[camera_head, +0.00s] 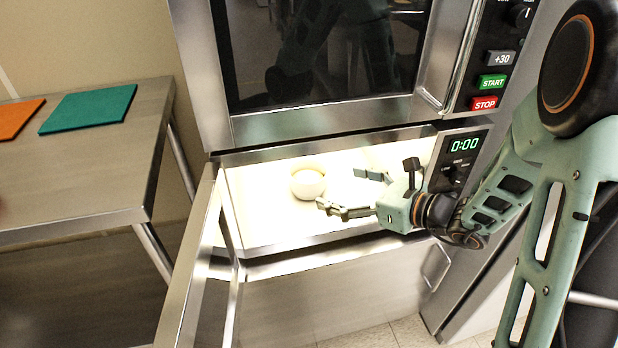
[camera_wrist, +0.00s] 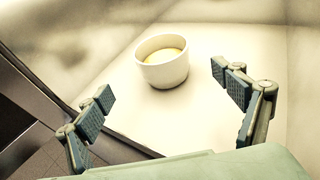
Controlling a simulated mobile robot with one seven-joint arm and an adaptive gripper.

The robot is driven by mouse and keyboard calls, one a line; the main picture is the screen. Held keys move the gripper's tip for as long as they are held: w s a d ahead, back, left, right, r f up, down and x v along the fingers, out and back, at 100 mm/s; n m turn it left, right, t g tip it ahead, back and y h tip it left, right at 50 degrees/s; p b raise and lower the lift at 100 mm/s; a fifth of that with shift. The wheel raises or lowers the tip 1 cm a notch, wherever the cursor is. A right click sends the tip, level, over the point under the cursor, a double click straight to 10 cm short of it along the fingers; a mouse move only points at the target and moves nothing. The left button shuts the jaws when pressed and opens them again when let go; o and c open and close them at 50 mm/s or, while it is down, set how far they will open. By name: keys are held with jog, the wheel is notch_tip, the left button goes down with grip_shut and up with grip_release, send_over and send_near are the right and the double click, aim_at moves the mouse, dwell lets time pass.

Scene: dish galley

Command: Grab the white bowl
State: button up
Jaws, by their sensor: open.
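The white bowl (camera_head: 308,184) sits inside the lit lower microwave, on its pale floor, left of my gripper in the head view. In the wrist view the bowl (camera_wrist: 163,66) stands upright ahead of the fingers, with something yellowish inside it. My gripper (camera_head: 346,192) is open and empty at the microwave's opening, its fingers pointing toward the bowl. In the wrist view the gripper (camera_wrist: 165,105) has its two fingers wide apart, with the bowl beyond them and between their lines. The fingers do not touch the bowl.
The lower microwave's open door (camera_head: 196,262) hangs at the left of its opening. An upper oven (camera_head: 330,120) stands directly above. The control panel (camera_head: 461,160) reading 0:00 is at the right. A steel table (camera_head: 90,180) with teal (camera_head: 88,109) and orange (camera_head: 17,118) boards is at left.

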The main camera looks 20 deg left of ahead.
aim_at(322, 182)
jog(key=shift+w+a+f, duration=0.25)
jog(key=shift+w+a, duration=0.05)
jog(key=b+x, duration=0.1)
jog(key=x, duration=0.3)
jog(key=shift+a, duration=0.25)
jog(key=b+x, duration=0.1)
jog(key=x, duration=0.4)
jog(key=shift+w+a+r+b, duration=0.1)
jog(key=shift+w+a+b, duration=0.15)
jog(key=shift+w+b, duration=0.2)
jog(key=c, duration=1.5)
jog(key=shift+r, duration=0.1)
jog(key=shift+c, duration=0.6)
jog(key=shift+r, duration=0.15)
